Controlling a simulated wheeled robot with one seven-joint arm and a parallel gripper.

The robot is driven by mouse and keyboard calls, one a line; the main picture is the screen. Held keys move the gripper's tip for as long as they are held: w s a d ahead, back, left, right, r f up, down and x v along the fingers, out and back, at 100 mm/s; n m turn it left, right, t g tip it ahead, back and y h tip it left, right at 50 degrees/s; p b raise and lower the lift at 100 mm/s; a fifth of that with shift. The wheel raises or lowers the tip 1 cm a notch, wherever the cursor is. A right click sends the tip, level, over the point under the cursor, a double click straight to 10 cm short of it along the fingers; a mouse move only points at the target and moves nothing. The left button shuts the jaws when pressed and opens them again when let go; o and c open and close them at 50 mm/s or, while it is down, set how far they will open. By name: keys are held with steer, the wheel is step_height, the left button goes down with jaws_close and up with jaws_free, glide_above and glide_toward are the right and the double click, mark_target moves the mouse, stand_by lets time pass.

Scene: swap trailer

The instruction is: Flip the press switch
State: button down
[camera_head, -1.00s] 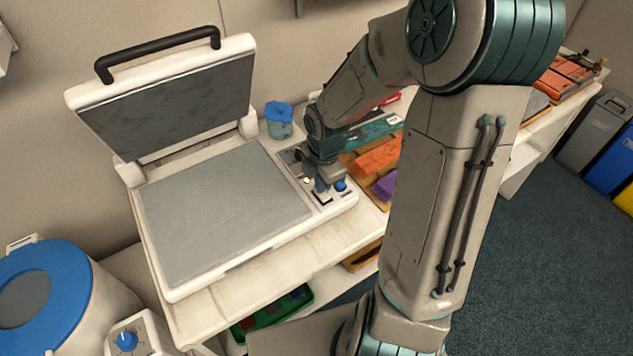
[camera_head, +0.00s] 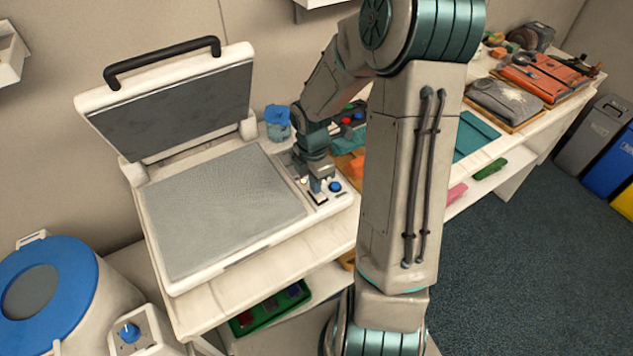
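The heat press (camera_head: 225,213) stands on the white bench with its black-handled lid (camera_head: 180,105) raised. Its control panel (camera_head: 340,197) is at the right side of the grey plate, with a blue round knob (camera_head: 335,187) and a small pale rocker-like switch (camera_head: 318,198) near the front. A small light-coloured button or lamp (camera_head: 304,181) shows at the panel's left. My gripper (camera_head: 318,186) points down over the panel, at or just above the pale switch. Its fingers are small and partly hidden, so I cannot tell contact or opening.
A blue-topped jar (camera_head: 277,122) stands behind the panel. Orange and teal items lie right of it, partly behind my arm. A white machine with a blue lid (camera_head: 75,285) is at the lower left. A green tray (camera_head: 270,308) sits on the lower shelf.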

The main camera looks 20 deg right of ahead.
steer(key=shift+s+f, duration=0.55)
steer(key=shift+s, duration=0.3)
steer(key=shift+w+r+p, duration=0.15)
steer(key=shift+r+p, duration=0.35)
steer(key=shift+p, duration=0.25)
steer(key=r+p, duration=0.1)
steer(key=w+r+p, duration=0.1)
steer(key=r, duration=0.1)
steer(key=r+p, duration=0.2)
steer(key=shift+w, duration=0.25)
step_height(320, 180, up, 9)
steer(key=w+b, duration=0.1)
